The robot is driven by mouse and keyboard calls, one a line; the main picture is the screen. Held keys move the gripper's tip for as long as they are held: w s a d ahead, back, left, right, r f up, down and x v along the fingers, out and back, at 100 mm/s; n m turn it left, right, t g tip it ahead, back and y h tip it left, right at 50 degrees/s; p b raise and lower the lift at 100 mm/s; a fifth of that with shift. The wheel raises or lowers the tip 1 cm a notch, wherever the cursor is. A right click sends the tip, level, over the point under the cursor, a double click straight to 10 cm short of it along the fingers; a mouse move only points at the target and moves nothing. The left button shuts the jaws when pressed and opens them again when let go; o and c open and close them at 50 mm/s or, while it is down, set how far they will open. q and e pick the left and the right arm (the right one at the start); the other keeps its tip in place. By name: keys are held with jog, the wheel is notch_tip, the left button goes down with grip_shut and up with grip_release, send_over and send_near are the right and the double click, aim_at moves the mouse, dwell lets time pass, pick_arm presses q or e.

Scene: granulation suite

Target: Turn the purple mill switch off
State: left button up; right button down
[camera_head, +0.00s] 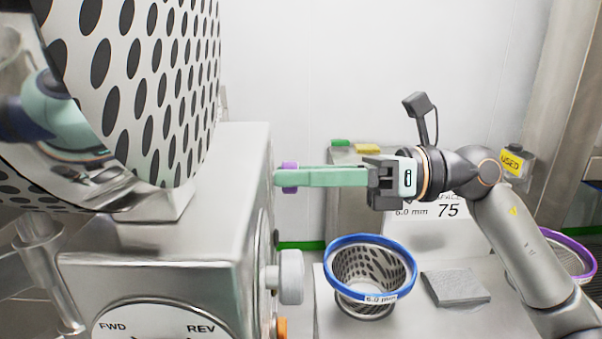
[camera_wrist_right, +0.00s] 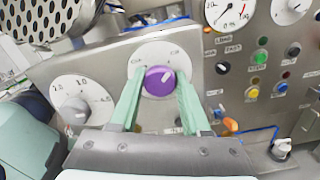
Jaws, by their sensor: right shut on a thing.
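The purple mill switch (camera_wrist_right: 158,82) is a round knob on a white dial (camera_wrist_right: 160,56) in the right wrist view. Its pale pointer mark slants up and to the right. In the head view my right gripper (camera_head: 281,178) reaches left to the side of the steel housing (camera_head: 190,240). Bits of the purple switch (camera_head: 290,165) show above and below the fingers there.
A grey knob (camera_wrist_right: 74,108) on another dial sits left of the purple one. Gauges, lamps and buttons fill the panel at right. In the head view, a perforated drum (camera_head: 150,80) stands above the housing. A blue-rimmed screen basket (camera_head: 340,240) stands below my right arm.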

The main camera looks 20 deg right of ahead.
pick_arm(q)
jog(key=shift+f, duration=0.15)
notch_tip(320, 180, down, 7)
jog(key=w+d+b, duration=0.1)
jog(key=d+b, duration=0.1)
jog(key=b, duration=0.9)
jog(key=shift+w+d+m+h+b, duration=0.3)
jog(key=shift+d+m+h+b, duration=0.05)
jog(key=shift+d+m+h, duration=0.05)
pick_arm(e)
jog(key=shift+s+f+n, duration=0.1)
jog(key=shift+s+n, duration=0.05)
jog(key=shift+n, duration=8.75)
pick_arm(q)
jog(key=shift+s+f, duration=0.1)
